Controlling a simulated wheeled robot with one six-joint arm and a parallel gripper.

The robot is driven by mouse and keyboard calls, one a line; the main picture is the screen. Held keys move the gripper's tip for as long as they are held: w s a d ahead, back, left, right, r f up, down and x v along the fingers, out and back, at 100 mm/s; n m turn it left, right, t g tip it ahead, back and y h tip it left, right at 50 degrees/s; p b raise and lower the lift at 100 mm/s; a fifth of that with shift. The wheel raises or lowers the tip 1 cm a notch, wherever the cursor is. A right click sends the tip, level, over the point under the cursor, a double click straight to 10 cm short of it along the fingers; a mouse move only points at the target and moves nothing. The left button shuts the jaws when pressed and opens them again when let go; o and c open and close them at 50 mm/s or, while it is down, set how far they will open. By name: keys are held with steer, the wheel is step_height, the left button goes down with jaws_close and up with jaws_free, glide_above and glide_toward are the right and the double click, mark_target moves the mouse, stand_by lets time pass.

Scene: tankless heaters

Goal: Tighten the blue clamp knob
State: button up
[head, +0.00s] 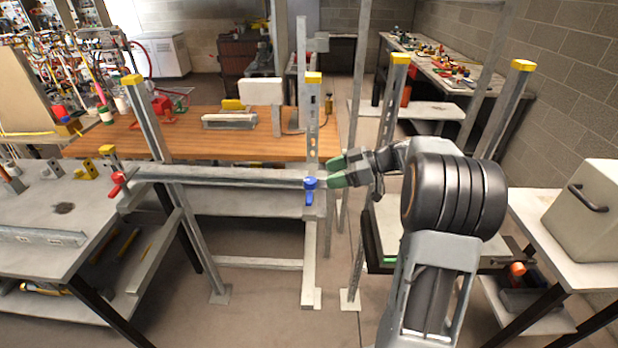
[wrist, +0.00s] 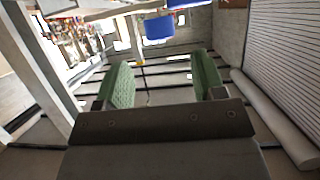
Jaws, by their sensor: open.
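The blue clamp knob (head: 310,185) sits at the right end of a horizontal metal rail (head: 220,181), against a yellow-capped upright post (head: 312,125). In the wrist view the blue knob (wrist: 159,27) shows near the top, above the gap between my fingers; more blue shows at the top edge. My gripper (head: 333,171), with green finger pads, is just right of the knob and points left at it. In the wrist view my gripper (wrist: 160,78) is open, with nothing between its fingers. I cannot tell whether a fingertip touches the knob.
A red knob (head: 118,184) is at the rail's left end. A wooden-topped bench (head: 190,140) stands behind the rail. Yellow-capped posts (head: 393,95) rise behind and right of my gripper. Grey tables stand left and right, the right one with a large box (head: 590,215).

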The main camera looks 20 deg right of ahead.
mark_target(313, 179)
steer(key=shift+p+x, duration=0.8)
steer(key=shift+x, duration=2.75)
steer(key=c, duration=0.9)
steer(key=shift+f, duration=0.1)
